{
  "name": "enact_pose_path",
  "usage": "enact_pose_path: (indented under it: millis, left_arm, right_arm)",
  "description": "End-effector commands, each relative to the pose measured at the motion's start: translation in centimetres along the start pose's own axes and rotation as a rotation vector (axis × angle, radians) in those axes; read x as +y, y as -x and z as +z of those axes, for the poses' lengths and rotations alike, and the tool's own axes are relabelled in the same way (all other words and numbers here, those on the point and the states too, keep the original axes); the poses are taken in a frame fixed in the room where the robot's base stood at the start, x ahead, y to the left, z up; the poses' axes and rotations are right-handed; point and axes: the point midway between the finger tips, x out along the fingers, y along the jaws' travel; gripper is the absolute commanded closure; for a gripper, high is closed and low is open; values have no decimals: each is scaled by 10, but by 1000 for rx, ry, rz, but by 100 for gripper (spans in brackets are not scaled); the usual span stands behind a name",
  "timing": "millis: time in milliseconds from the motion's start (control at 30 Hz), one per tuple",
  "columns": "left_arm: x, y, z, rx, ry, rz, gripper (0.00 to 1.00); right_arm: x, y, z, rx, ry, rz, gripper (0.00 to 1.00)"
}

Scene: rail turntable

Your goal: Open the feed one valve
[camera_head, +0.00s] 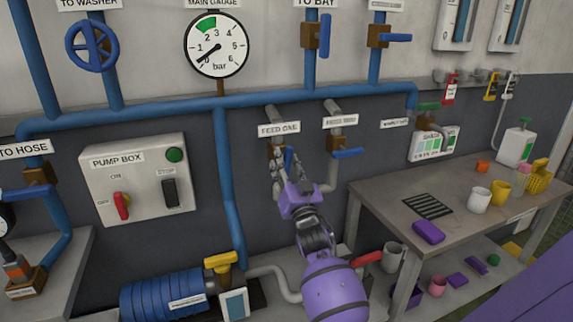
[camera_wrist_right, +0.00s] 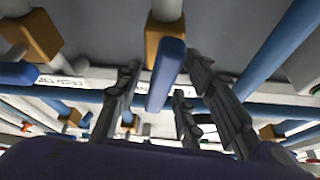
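The feed one valve has a brass body (camera_head: 276,151) under the "FEED ONE" label (camera_head: 279,129). In the wrist view its brass body (camera_wrist_right: 165,38) and blue lever (camera_wrist_right: 166,75) show clearly. My right gripper (camera_head: 284,163) is at this valve and hides the lever in the head view. In the wrist view the right gripper (camera_wrist_right: 172,95) is open, with its dark fingers on both sides of the lever. Gaps show between the fingers and the lever; contact cannot be told. My left gripper is not in view.
The feed two valve, with its blue lever (camera_head: 348,153) sideways, is close on the right. The pump box (camera_head: 138,180) is on the left wall. A blue pump (camera_head: 165,297) with a yellow handle is below. A bench (camera_head: 390,192) with cups stands right.

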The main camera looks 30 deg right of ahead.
Motion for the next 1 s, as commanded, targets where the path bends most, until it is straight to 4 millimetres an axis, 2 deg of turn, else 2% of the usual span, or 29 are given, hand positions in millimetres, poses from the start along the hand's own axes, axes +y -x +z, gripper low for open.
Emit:
enact_pose_path:
  millis: [167, 600, 800, 1000]
  left_arm:
    - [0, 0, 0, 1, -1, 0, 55]
    - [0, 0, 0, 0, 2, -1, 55]
    - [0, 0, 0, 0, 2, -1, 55]
    - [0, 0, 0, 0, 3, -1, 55]
  right_arm:
    - [0, 14, 2, -2, 0, 0, 64]
    - [0, 101, 1, -2, 0, 1, 64]
    - [0, 118, 0, -1, -1, 0, 64]
    - [0, 120, 0, 0, 0, 0, 64]
